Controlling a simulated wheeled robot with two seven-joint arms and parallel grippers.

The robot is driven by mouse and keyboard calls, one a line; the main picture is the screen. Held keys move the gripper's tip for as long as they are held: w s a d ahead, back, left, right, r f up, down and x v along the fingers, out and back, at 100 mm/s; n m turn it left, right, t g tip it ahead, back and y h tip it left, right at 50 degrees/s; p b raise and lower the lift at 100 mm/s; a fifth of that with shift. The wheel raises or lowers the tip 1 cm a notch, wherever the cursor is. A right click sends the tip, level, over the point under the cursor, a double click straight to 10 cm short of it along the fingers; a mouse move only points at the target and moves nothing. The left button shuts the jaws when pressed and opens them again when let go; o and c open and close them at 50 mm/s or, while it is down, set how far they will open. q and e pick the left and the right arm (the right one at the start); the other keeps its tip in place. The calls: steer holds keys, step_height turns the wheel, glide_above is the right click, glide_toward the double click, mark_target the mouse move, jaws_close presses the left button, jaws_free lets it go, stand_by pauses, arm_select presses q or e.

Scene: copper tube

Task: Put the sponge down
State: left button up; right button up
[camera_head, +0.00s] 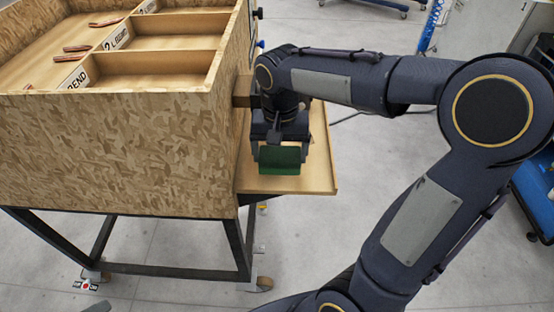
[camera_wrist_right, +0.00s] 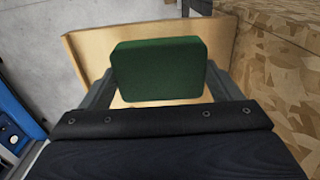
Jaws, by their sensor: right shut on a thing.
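The green sponge (camera_head: 280,159) is between the fingers of my right gripper (camera_head: 281,152), which is shut on it. In the right wrist view the sponge (camera_wrist_right: 158,69) sits between the two fingers of the gripper (camera_wrist_right: 158,84). It is over a light wooden side shelf (camera_head: 318,170), which also shows in the right wrist view (camera_wrist_right: 92,42). I cannot tell whether the sponge touches the shelf. My left gripper is not in view.
A large chipboard bin (camera_head: 120,150) on a dark metal stand (camera_head: 170,271) stands left of the shelf. Its labelled compartments hold several copper pieces (camera_head: 76,48). The shelf has a raised outer edge. Bare floor lies beyond the shelf.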

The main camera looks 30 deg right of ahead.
mark_target(277, 162)
steer(key=shift+w+f, duration=0.45)
steer(key=shift+f, duration=0.1)
steer(key=shift+w+f, duration=0.2)
steer(key=shift+f, duration=1.55)
